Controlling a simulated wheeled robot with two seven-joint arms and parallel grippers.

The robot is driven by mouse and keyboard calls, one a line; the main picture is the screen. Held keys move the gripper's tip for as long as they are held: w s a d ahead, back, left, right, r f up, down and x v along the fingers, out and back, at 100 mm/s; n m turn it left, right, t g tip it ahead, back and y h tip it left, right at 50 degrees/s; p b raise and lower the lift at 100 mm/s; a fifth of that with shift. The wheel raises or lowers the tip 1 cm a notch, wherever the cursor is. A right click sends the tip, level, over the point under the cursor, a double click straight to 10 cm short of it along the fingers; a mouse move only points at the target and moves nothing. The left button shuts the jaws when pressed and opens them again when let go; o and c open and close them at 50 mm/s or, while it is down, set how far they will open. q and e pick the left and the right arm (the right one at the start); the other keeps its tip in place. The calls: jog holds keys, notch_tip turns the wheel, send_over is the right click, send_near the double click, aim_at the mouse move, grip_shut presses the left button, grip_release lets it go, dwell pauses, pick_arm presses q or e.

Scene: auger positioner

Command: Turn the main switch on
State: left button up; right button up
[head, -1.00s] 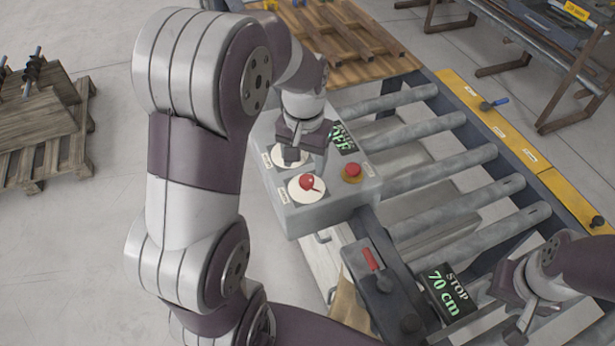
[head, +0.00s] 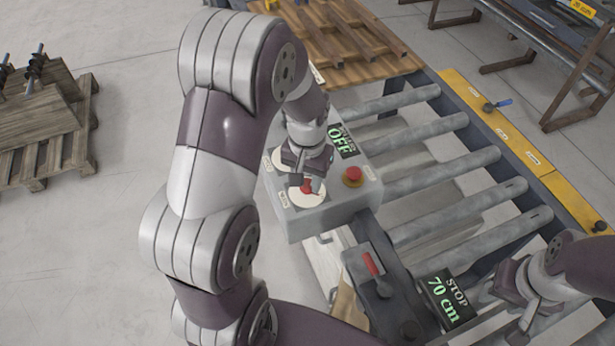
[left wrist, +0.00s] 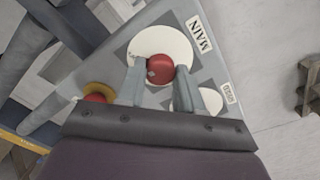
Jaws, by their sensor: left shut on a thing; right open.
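The main switch is a red round knob (head: 307,188) on a white disc (head: 306,199) on the grey control box (head: 325,215). In the left wrist view the knob (left wrist: 159,69) sits beside a MAIN label (left wrist: 199,34). My left gripper (head: 305,182) is at the knob; in the left wrist view its two fingers (left wrist: 160,78) stand on either side of the knob, shut on it. In the head view the gripper partly covers the knob. A display (head: 341,144) on the box reads OFF. My right gripper (head: 516,300) is open and empty at the lower right.
A red emergency button (head: 352,176) is on the box, right of the main switch. A second white dial (left wrist: 183,100) is beside it. A red-handled lever (head: 371,265) and a display (head: 446,295) reading STOP 70 cm are nearer. A roller conveyor (head: 440,175) lies right.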

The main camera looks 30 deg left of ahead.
pick_arm(q)
jog(key=shift+n, duration=0.3)
jog(key=n+p, duration=0.1)
jog(key=n, duration=0.2)
jog(key=shift+r+n, duration=0.1)
jog(key=shift+n, duration=0.3)
jog(key=n+p, duration=0.1)
jog(key=n, duration=0.3)
jog(key=shift+n, duration=0.3)
jog(key=n+p, duration=0.1)
jog(key=n, duration=0.3)
jog(key=shift+n+p, duration=0.35)
jog(key=shift+n, duration=2.05)
jog(key=o, duration=1)
jog(key=shift+o, duration=0.2)
